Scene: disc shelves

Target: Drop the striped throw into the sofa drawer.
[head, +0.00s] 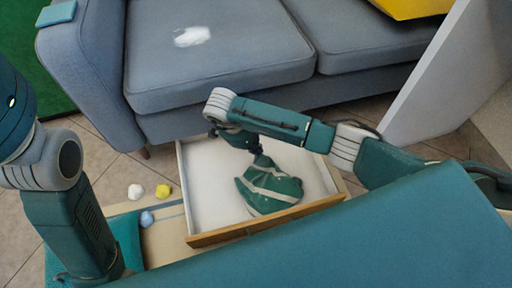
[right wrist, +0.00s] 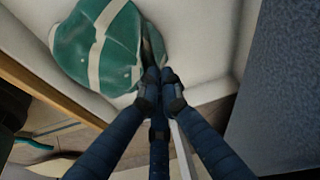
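The striped throw (head: 268,188) is green with pale bands. It is bunched over the inside of the open sofa drawer (head: 205,190), which has a white interior and a wooden front. I cannot tell whether it rests on the drawer floor. My right gripper (head: 262,158) is over the drawer at the throw's top end. In the right wrist view the right gripper's fingertips (right wrist: 161,88) are together at a dark fold of the throw (right wrist: 100,50), seemingly pinching it. My left arm is at the left, but its gripper is out of view.
The grey sofa (head: 215,50) stands behind the drawer, with a white patch (head: 192,37) on its seat and a yellow item (head: 412,8) at the top. Several small balls (head: 163,191) lie left of the drawer. A pale panel (head: 430,75) stands at the right.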

